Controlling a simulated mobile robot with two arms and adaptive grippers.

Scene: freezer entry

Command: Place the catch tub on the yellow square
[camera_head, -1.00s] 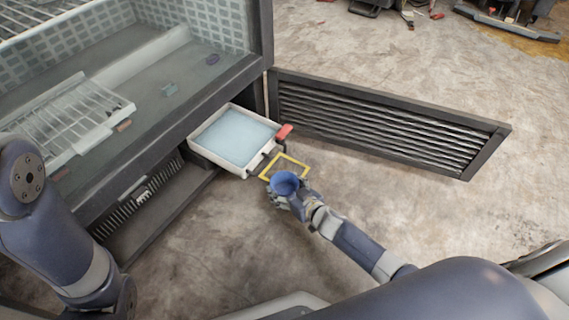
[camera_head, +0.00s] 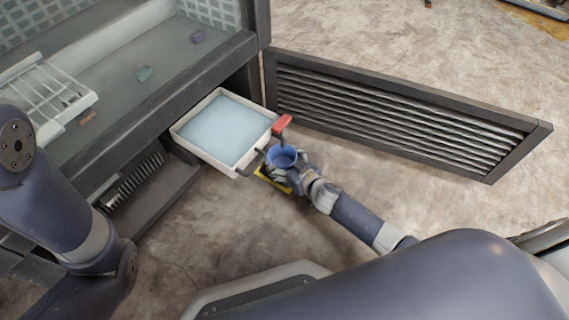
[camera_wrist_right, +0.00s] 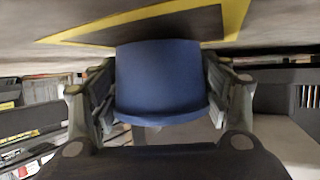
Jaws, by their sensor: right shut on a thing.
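The catch tub is a small blue tub (camera_head: 283,157), upright, in front of the tray's red-tipped lever in the head view. My right gripper (camera_head: 285,172) is shut on it. The tub also shows large in the right wrist view (camera_wrist_right: 160,85), between the two fingers of the right gripper (camera_wrist_right: 160,105). The yellow square (camera_head: 265,177) is a yellow outline on the floor, mostly hidden behind the tub and right gripper. In the right wrist view the yellow square (camera_wrist_right: 130,20) shows beyond the tub. I cannot tell whether the tub touches the floor. My left gripper is out of view.
A white tray of pale blue liquid or ice (camera_head: 222,130) juts from the cabinet beside the tub. Its red lever (camera_head: 282,124) stands very close. A dark louvred panel (camera_head: 400,115) lies at the back right. The floor to the right is clear.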

